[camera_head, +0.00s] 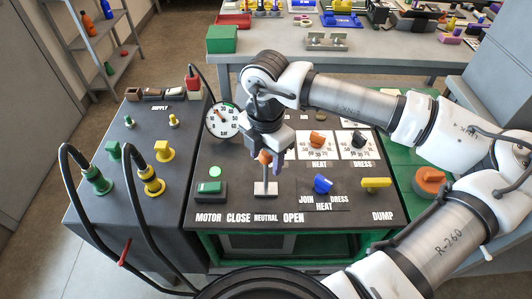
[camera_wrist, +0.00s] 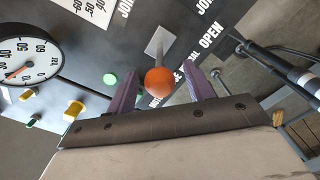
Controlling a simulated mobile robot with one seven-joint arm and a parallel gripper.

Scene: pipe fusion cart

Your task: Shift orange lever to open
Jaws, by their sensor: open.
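The orange lever has a round orange knob, seen in the head view (camera_head: 264,157) and in the wrist view (camera_wrist: 159,81). Its metal stem rises from a metal base plate (camera_head: 265,188) above the CLOSE, NEUTRAL and OPEN labels, near the NEUTRAL label. My gripper (camera_head: 264,160) points down over the lever. In the wrist view its two purple fingers (camera_wrist: 160,88) are apart, one on each side of the orange knob, with gaps visible. The OPEN label (camera_head: 293,218) lies to the right of the lever base in the head view. Part of the knob is hidden by the fingers in the head view.
A green motor button box (camera_head: 210,190) stands left of the lever. A blue knob (camera_head: 322,184) and a yellow dump handle (camera_head: 376,183) are to the right. A round gauge (camera_head: 223,120) stands behind left. Black hoses with green and yellow fittings (camera_head: 150,180) are at left.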

